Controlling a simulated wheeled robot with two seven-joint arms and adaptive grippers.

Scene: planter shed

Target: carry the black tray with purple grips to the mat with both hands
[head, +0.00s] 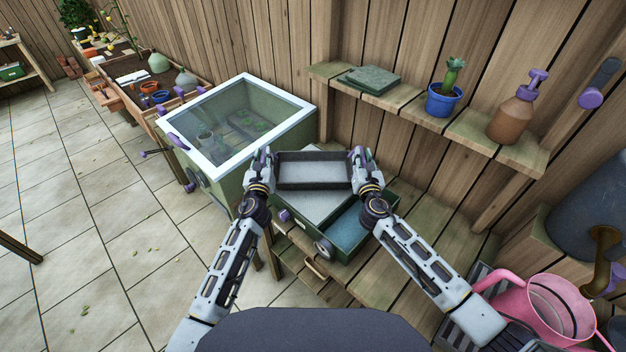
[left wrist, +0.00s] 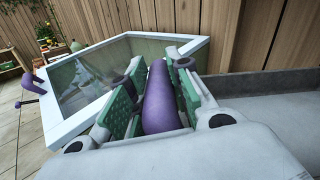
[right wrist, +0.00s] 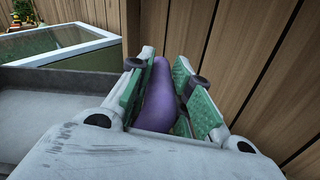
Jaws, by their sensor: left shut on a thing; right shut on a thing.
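The black tray (head: 314,156) is held between my two grippers and looks empty, with a grey floor. My left gripper (head: 264,160) is shut on its left purple grip, which lies between the green finger pads in the left wrist view (left wrist: 160,105). My right gripper (head: 361,160) is shut on the right purple grip, also between the pads in the right wrist view (right wrist: 157,98). The tray looks about level, above a pale grey flat surface (head: 312,204). I cannot tell whether that surface is the mat, or how large the gap is.
A green glass-topped box with a white frame (head: 233,165) stands close at the left. A dark green box (head: 347,236) sits below the tray on the wooden bench (head: 408,252). A wall shelf (head: 410,105) holds a potted cactus (head: 444,98) and a brown bottle (head: 512,118). A pink watering can (head: 545,310) is at lower right.

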